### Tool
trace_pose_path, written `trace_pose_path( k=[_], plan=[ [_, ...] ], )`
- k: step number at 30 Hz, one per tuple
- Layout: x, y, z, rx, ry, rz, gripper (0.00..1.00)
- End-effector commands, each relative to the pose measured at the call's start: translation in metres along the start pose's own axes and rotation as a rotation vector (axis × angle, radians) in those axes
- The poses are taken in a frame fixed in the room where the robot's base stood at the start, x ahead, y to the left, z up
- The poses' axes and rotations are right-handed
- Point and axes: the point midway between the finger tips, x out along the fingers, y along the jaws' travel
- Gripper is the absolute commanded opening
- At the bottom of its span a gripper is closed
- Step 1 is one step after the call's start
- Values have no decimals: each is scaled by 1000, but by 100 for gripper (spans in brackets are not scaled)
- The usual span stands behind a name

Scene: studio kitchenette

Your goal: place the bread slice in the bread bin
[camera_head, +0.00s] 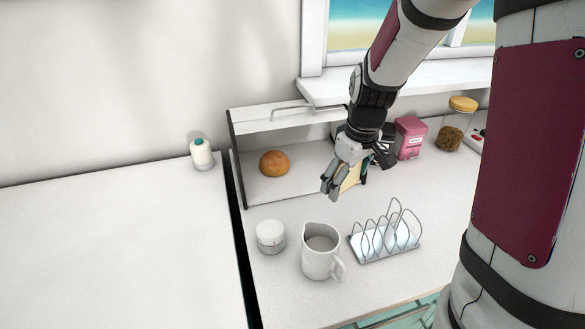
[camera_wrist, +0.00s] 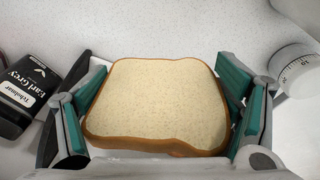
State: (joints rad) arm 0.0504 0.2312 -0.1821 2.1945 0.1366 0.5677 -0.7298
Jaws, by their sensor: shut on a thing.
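The bread slice (camera_wrist: 160,100) is pale with a brown crust. My gripper (camera_wrist: 160,112) is shut on it, with teal pads at its left and right edges. In the head view my gripper (camera_head: 343,182) is in front of the right part of the bread bin, and a strip of the slice (camera_head: 351,177) shows behind the fingers. The bread bin (camera_head: 270,122) is a white box with a dark left side and a metal handle along its top panel. Its front is open and a round bun (camera_head: 275,163) lies inside at the left. My arm hides the bin's right end.
A toast rack (camera_head: 385,242), a white jug (camera_head: 321,252) and a small white round container (camera_head: 270,236) stand in front of the bin. A pink tin (camera_head: 410,138) and a yellow-lidded jar (camera_head: 457,124) stand at right. A black Earl Grey tin (camera_wrist: 28,95) shows in the wrist view.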

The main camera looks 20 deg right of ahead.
Motion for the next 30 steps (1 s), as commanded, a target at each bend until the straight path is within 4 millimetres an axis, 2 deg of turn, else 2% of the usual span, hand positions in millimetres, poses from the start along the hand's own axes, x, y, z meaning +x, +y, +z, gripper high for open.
trace_pose_path(
  k=[15, 18, 24, 30],
  plan=[
    [28, -8, -116, -5, 0, 1, 64],
    [32, -9, -134, -3, -1, 0, 64],
    [36, -10, -150, -3, 0, 0, 64],
    [54, -12, -147, 0, -3, -1, 64]
  ],
)
